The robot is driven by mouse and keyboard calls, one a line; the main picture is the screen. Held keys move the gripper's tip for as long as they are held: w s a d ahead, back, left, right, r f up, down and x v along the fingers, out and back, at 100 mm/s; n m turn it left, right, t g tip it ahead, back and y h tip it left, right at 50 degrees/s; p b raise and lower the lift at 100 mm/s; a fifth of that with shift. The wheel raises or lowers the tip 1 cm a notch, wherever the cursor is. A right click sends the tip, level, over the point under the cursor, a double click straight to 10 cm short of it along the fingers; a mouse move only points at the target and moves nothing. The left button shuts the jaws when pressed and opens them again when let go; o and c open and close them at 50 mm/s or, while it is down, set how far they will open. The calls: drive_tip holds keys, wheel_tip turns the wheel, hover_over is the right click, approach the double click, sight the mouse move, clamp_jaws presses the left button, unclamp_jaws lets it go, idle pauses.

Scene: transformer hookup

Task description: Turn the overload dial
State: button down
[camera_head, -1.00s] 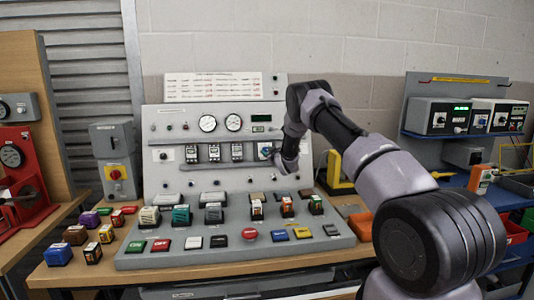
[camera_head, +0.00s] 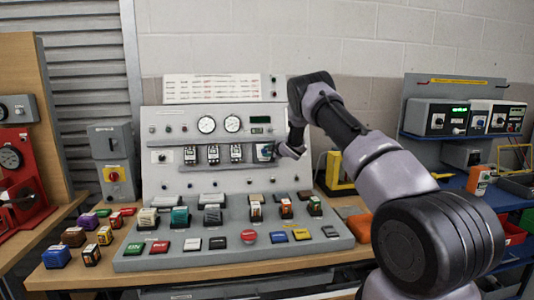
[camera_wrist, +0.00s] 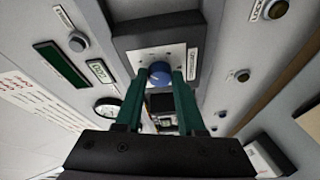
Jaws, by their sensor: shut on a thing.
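The overload dial (camera_wrist: 160,73) is a round blue knob on a white plate in a dark housing, seen in the wrist view. In the head view its white-faced unit (camera_head: 264,151) is at the right end of the row on the upright panel. My gripper (camera_wrist: 158,80) has its two green fingers on either side of the blue knob and is shut on it. In the head view my gripper (camera_head: 284,151) reaches the unit from the right and hides part of it. The knob's exact pointer angle cannot be read.
The sloped console (camera_head: 215,262) below carries several coloured blocks and buttons. Gauges (camera_head: 232,123) and a green display (camera_head: 260,119) sit above the dial. A yellow bracket (camera_head: 338,172) stands right of the panel, near my arm.

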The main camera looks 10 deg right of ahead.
drive_tip(key=shift+n, duration=0.6)
drive_tip(key=shift+g, duration=0.3)
drive_tip(key=c, duration=0.5)
unclamp_jaws()
drive_tip(key=v, duration=1)
drive_tip(key=shift+s+d+r, duration=0.1)
drive_tip(key=shift+s+r, duration=0.05)
drive_tip(key=shift+s, duration=0.25)
